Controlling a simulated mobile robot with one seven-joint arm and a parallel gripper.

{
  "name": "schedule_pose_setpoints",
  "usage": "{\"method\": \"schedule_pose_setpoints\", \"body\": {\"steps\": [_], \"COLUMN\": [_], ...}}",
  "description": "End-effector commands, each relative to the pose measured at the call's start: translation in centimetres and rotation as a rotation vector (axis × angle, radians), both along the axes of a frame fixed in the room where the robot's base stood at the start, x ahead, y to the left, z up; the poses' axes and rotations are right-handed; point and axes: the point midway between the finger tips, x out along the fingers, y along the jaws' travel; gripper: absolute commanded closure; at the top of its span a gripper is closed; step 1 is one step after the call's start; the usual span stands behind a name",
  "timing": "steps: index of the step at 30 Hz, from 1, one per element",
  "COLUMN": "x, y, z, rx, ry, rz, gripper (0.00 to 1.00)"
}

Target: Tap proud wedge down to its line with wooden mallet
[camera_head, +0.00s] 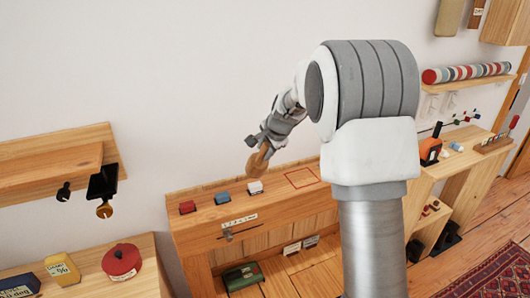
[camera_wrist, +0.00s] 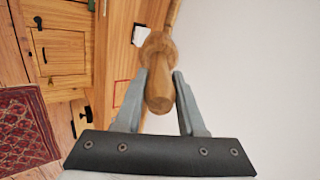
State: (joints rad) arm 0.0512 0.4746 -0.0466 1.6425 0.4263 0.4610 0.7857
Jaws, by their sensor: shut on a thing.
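My gripper (camera_head: 264,141) is shut on the wooden mallet (camera_head: 258,161) above the back of the timber bench (camera_head: 207,217). In the wrist view the mallet (camera_wrist: 159,93) sits between both fingers, its rounded end toward the camera. On the bench top a red wedge (camera_head: 187,207), a blue wedge (camera_head: 222,198) and a white wedge (camera_head: 255,187) stand in a row. The mallet is over the white wedge, seemingly apart from it. The white wedge also shows beside the mallet in the wrist view (camera_wrist: 140,35). I cannot tell which wedge stands proud; their lines are too small to see.
A red outlined square (camera_head: 300,178) marks bare bench top right of the wedges. A numbered label (camera_head: 237,220) is on the bench front. A wall shelf (camera_head: 60,165) with dark hooks is at left.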

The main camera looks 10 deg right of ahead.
Motion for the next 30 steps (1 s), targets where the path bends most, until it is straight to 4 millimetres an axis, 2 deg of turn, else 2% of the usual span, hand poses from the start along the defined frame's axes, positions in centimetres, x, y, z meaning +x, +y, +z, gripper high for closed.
{"method": "schedule_pose_setpoints", "body": {"steps": [1, 14, 22, 30], "x": [0.1, 0.0, 0.1, 0.1], "y": [0.0, 0.0, 0.0, 0.0], "z": [0.5, 0.3, -0.7, -0.6], "rx": [-0.001, 0.000, -0.002, -0.001], "ry": [-0.003, -0.003, -0.002, -0.003], "rz": [-0.001, 0.000, 0.000, 0.000], "gripper": [1.00, 1.00, 1.00, 1.00]}}
